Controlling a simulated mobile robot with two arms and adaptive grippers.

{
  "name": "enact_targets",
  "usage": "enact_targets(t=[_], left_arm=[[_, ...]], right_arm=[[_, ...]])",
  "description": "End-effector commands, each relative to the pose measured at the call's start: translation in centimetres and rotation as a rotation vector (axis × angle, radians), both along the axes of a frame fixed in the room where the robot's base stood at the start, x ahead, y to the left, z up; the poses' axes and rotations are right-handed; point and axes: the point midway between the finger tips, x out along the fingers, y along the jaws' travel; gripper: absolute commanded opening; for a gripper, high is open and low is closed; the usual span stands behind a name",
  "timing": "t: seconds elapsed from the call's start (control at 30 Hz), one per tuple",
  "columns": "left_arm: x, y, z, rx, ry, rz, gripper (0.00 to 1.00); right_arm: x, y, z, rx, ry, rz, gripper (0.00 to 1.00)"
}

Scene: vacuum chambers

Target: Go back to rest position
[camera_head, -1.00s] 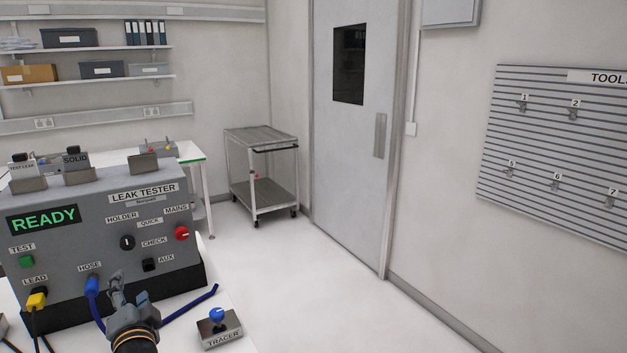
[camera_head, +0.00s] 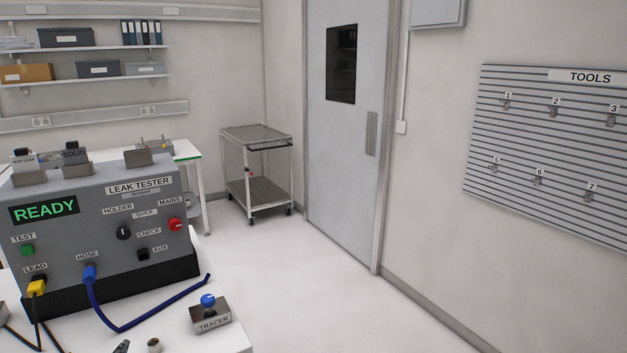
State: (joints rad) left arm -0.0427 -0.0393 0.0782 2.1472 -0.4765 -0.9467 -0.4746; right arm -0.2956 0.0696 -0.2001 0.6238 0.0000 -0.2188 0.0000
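The leak tester's display reads READY. A yellow plug (camera_head: 37,287) sits at the LEAD port. My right gripper is out of view.
The tracer block (camera_head: 211,316) with a blue knob stands near the table's right edge. A cart (camera_head: 257,195) stands by the door (camera_head: 345,150). The tool board (camera_head: 550,150) hangs right. The floor between is clear.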

Motion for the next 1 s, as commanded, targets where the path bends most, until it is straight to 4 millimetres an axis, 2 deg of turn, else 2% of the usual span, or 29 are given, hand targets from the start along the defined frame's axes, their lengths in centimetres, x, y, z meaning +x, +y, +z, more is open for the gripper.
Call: enact_targets(t=[0.17, 0.33, 0.5, 0.77, 0.8, 1.0], left_arm=[[-5.3, -2.8, -5.5, -0.198, 0.148, -0.005, 0.58], [-12.5, -6.5, -10.5, -0.414, 0.345, 0.008, 0.58], [-18.5, -9.4, -13.2, -0.555, 0.51, 0.033, 0.58], [-26.3, -12.7, -14.9, -0.696, 0.72, 0.075, 0.58], [-26.9, -13.0, -15.3, -0.708, 0.742, 0.083, 0.58], [-25.4, -13.1, -20.4, -0.702, 0.754, 0.087, 0.58]], right_arm=[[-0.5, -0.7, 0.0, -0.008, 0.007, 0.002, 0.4], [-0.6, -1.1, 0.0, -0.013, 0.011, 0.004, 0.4], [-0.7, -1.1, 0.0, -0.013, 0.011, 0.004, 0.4], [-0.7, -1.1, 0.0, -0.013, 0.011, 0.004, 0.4], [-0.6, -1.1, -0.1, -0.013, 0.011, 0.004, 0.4], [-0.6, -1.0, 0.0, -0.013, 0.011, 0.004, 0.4]])
